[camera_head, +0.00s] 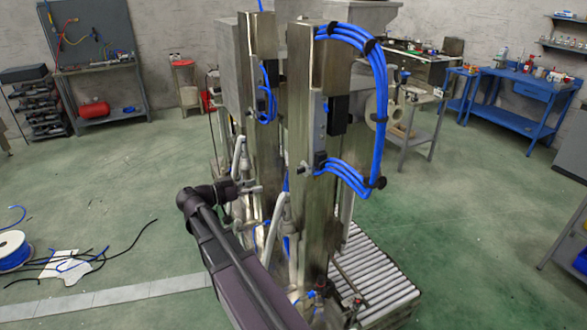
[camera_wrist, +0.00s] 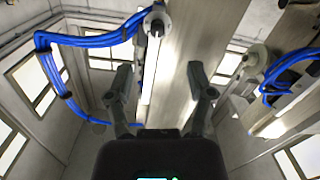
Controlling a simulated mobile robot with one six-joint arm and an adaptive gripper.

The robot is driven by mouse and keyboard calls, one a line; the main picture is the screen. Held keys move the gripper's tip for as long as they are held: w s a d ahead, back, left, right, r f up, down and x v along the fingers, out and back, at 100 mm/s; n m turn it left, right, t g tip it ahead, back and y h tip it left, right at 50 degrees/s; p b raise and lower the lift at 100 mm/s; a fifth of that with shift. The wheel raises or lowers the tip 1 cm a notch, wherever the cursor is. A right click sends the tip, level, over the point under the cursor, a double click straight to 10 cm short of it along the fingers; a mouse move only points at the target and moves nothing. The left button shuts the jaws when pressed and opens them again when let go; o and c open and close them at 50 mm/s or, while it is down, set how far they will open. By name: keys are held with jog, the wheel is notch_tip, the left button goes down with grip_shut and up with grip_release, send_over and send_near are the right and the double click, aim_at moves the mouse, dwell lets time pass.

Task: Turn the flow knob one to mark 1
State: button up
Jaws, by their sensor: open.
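The twin lance machine has two upright metal columns, the nearer one (camera_head: 322,150) and the farther one (camera_head: 262,120). My gripper (camera_wrist: 160,72) is open and empty in the wrist view, its two fingers apart below a metal column. A round grey fitting (camera_wrist: 155,22) sits on the column beyond the fingertips, apart from them. A second round fitting (camera_wrist: 258,54) is at the right. I cannot tell which, if either, is flow knob one, and no mark is readable. In the head view my gripper (camera_head: 254,188) is beside the columns, partly hard to make out.
Blue hoses (camera_head: 372,60) loop off the nearer column. A roller conveyor (camera_head: 372,275) lies at its foot. A cable spool (camera_head: 12,250) and loose cables are on the floor at left. A blue workbench (camera_head: 528,85) stands back right. Green floor is open on both sides.

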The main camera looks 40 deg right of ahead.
aim_at(300, 170)
jog(key=shift+w+d+r+m+g+h, duration=0.15)
jog(key=shift+r+m+g+h, duration=0.2)
jog(key=shift+r, duration=0.4)
jog(key=shift+d, duration=0.1)
jog(key=x, duration=1.3)
jog(key=shift+d, duration=0.3)
jog(key=shift+f, duration=0.1)
